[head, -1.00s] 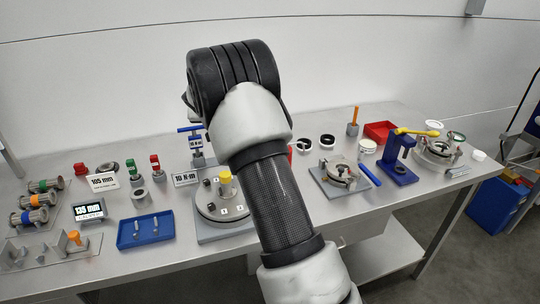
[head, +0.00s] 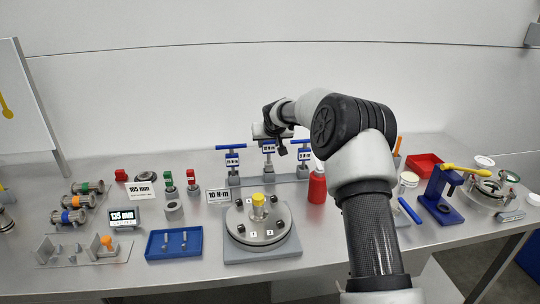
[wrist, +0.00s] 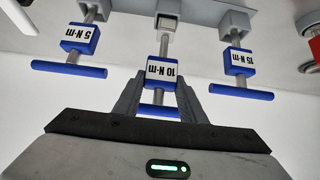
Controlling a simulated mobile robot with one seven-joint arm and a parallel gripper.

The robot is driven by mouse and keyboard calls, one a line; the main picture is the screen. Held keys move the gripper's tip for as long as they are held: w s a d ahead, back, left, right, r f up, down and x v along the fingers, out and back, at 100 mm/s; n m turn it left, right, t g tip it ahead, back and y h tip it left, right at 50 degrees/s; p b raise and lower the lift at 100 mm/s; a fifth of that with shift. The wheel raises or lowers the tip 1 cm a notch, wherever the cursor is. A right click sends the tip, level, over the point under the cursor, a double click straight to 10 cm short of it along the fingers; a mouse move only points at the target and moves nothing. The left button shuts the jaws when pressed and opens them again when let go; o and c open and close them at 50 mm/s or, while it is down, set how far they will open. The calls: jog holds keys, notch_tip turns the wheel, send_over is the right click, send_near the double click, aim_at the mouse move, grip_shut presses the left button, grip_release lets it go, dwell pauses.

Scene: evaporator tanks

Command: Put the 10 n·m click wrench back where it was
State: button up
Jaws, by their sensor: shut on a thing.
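The 10 N·m click wrench (head: 268,149) has a blue T-handle, a blue labelled body and a grey shaft. In the head view it stands upright over the middle holder of the rack (head: 285,179), its label higher than those of its neighbours. My gripper (wrist: 160,98) is shut on it near the handle, which shows between the fingers. Whether the shaft tip is inside the holder I cannot tell. The 5 N·m wrench (wrist: 78,40) and the 15 N·m wrench (wrist: 238,62) stand in the holders on either side.
A round flange fixture (head: 262,225) with a yellow-topped post stands in front of the rack. A red bottle (head: 317,186) is close to its right. A 10 N·m sign (head: 219,196) stands at the left front. A blue tray (head: 174,243) lies further left.

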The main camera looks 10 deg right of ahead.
aim_at(269, 152)
jog(key=shift+f, duration=2)
jog(key=shift+f, duration=0.2)
jog(key=o, duration=1.3)
